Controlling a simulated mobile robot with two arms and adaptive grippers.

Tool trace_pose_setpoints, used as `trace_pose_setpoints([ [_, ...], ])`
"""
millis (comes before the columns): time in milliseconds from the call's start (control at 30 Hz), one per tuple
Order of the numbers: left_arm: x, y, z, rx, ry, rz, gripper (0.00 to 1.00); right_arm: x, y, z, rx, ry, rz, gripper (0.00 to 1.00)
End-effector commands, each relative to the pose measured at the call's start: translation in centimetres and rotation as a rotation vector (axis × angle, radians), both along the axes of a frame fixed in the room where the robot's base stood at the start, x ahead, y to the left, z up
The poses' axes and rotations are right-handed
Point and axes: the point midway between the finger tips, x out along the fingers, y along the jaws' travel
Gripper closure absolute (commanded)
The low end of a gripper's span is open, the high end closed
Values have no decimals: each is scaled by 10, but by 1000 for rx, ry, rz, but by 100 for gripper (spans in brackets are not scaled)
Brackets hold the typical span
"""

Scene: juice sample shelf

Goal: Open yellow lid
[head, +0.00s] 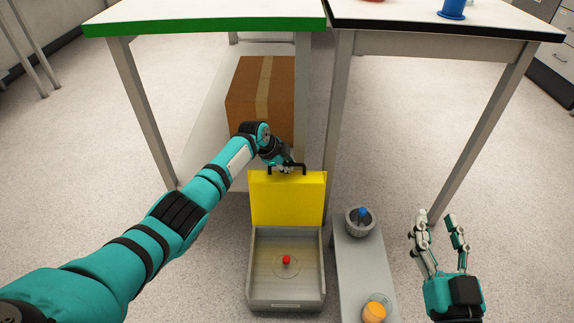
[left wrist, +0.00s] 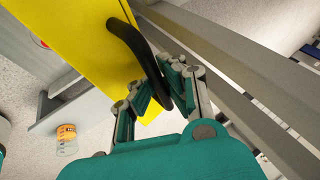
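The yellow lid (head: 289,200) stands upright, open, at the back of a grey box (head: 290,304). A red knob (head: 286,260) shows on the box's floor inside. The black handle (head: 302,167) is at the lid's top edge. My left gripper (head: 286,166) is at this handle. In the left wrist view, the fingers of my left gripper (left wrist: 165,78) close on the black handle (left wrist: 127,38) from both sides, beside the yellow lid (left wrist: 75,40). My right gripper (head: 436,225) is open and empty, off to the right, with its fingers pointing up.
A narrow grey bench (head: 352,270) right of the box holds a grey cup (head: 351,228) with a blue-topped item (head: 362,212) and an orange-filled jar (head: 374,311). A cardboard box (head: 245,95) sits on a low shelf behind. Table legs (head: 485,130) stand behind my right gripper.

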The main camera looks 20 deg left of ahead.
Motion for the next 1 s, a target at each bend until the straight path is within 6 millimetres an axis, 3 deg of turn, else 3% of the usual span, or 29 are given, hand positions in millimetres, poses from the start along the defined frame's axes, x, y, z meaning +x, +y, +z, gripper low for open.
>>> trace_pose_setpoints([
  [367,1,1,2,3,-5,0,100,0,0,1,0,-2,0,60],
  [633,1,1,1,1,-3,0,66,0,0,1,1,-1,0,60],
  [1000,-1,2,4,0,-2,-1,66,0,0,0,0,-1,1,60],
])
